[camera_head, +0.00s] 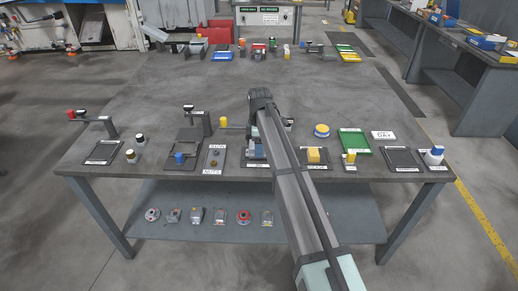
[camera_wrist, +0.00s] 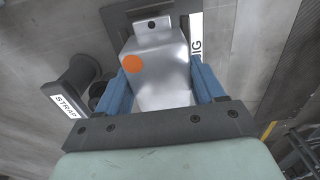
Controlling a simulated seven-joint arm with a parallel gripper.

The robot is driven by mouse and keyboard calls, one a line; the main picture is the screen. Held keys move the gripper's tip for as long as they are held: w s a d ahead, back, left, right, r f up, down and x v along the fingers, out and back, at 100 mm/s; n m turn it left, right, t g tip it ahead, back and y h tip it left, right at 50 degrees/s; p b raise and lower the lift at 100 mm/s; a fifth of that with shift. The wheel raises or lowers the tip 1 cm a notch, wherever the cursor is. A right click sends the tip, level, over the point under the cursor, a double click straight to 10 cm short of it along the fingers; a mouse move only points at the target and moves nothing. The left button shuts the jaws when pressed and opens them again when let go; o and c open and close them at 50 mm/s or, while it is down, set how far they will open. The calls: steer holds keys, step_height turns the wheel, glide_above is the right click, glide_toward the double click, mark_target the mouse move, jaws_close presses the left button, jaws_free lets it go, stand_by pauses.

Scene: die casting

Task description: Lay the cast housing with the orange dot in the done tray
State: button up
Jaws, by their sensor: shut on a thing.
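The cast housing (camera_wrist: 168,82) is a silver part with an orange dot on its left side and a small holed tab at its top. In the wrist view it sits between the two blue fingers of my gripper (camera_wrist: 160,66), which are shut on it. In the head view my gripper (camera_head: 255,149) is low over the front middle of the table, and my arm hides most of what is there. A green tray (camera_head: 355,141) lies to the right. I cannot read which tray is labelled done.
The table (camera_head: 320,95) is clear in its middle. A stand (camera_head: 206,123) and a yellow-topped post (camera_head: 224,122) are left of my gripper. In the wrist view a STRAP label (camera_wrist: 66,106) shows beside a dark post.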

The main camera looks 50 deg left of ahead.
step_height(320, 180, up, 8)
steer(key=shift+f, duration=0.1)
steer(key=shift+w+d+r, duration=0.2)
steer(key=shift+w+r, duration=0.1)
steer(key=shift+w, duration=0.05)
steer(key=w+d, duration=0.7)
steer(key=w, duration=0.4)
steer(key=w+d+f, duration=0.1)
steer(key=w+d, duration=0.6)
steer(key=w, duration=0.5)
steer(key=w+d, duration=0.6)
steer(key=w, duration=0.5)
steer(key=shift+w+d+f, duration=0.35)
steer(key=shift+d+f, duration=0.05)
steer(key=shift+f, duration=0.15)
steer(key=shift+f, duration=3)
